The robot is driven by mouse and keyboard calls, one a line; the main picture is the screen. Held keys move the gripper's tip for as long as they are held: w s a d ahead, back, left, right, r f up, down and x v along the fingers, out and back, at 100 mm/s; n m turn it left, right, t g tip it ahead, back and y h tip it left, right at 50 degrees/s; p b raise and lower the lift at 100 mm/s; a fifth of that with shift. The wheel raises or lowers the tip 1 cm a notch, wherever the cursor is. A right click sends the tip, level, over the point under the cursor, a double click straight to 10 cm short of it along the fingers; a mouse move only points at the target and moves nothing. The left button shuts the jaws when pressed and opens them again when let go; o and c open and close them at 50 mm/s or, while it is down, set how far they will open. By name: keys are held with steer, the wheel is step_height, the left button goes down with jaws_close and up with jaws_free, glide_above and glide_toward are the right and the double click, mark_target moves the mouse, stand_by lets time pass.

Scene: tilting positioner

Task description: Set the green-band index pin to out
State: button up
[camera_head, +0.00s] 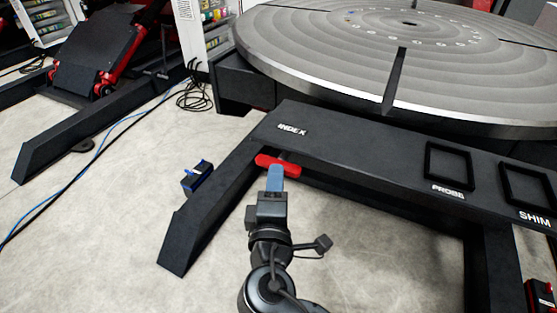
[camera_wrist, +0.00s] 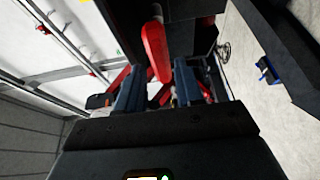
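A red handle (camera_head: 278,165) sits under the edge of the dark bench, below the INDEX label (camera_head: 292,129). In the wrist view the red handle (camera_wrist: 155,48) hangs from a dark housing, its rounded end near the gap between my fingertips. I see no green band in either view, so I cannot tell the pin's setting. My gripper (camera_head: 275,176) is at the handle, its blue fingers partly covering it in the head view. In the wrist view my gripper (camera_wrist: 159,75) is open, with a finger on each side of the handle's end and visible gaps.
The bench (camera_head: 360,150) carries PROBE (camera_head: 448,190) and SHIM (camera_head: 535,217) frames. A large round grooved table (camera_head: 330,60) stands behind it. A slanted dark leg (camera_head: 210,215) and a small blue-and-black device (camera_head: 197,177) are left of my gripper. The floor in front is clear.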

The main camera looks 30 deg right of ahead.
mark_target(279, 160)
steer(key=shift+x, duration=3.6)
jaws_close()
